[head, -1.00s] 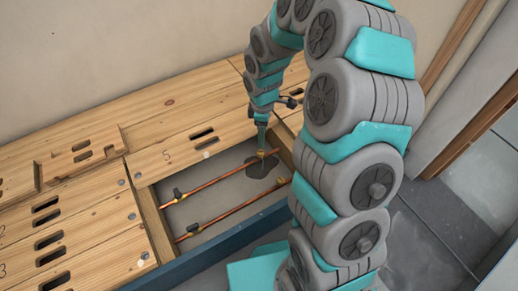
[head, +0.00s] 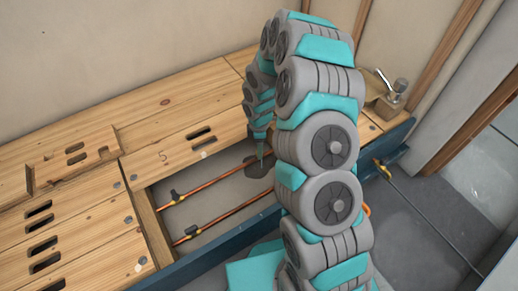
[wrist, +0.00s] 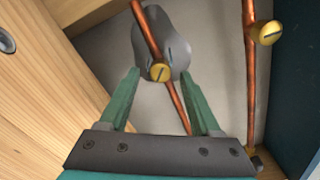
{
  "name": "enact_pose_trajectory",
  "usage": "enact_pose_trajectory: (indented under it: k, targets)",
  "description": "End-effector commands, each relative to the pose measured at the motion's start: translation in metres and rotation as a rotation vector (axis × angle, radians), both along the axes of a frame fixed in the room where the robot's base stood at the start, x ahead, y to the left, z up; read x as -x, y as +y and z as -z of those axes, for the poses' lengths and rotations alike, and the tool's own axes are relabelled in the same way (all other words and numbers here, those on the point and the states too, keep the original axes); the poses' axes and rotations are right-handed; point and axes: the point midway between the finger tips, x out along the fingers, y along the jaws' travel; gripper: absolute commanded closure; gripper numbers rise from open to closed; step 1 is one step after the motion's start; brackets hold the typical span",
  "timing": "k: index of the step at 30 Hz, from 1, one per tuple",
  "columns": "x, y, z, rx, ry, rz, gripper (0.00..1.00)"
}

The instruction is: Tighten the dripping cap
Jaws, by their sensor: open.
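In the wrist view a round brass cap with a slot (wrist: 160,72) sits on a copper pipe (wrist: 177,105). A dark wet patch (wrist: 177,45) lies on the floor of the opening beneath it; the patch also shows in the head view (head: 257,168). My gripper (wrist: 161,75) is open, with one green finger to each side of this cap in the picture. I cannot tell whether the fingers touch it or how far above it they are. In the head view my gripper (head: 262,153) points down over the pipe and hides the cap.
A second copper pipe (wrist: 249,85) with another brass cap (wrist: 270,33) runs to the right. Wooden boards (head: 80,222) border the opening, with a dark blue edge (head: 210,254) in front.

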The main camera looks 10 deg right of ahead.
Motion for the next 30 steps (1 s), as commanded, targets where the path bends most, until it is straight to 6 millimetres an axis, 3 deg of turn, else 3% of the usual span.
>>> enact_pose_trajectory:
  k: [3,11,27,30]
  targets:
    - [0.0004,0.0001,0.0108,0.0,0.001,0.0,0.36]
    - [-0.0001,0.0002,0.0118,-0.001,-0.001,0.0,0.36]
    - [-0.0001,0.0002,0.0114,-0.001,-0.001,0.0,0.96]
    - [-0.0001,0.0002,0.0114,-0.001,-0.001,0.0,1.0]
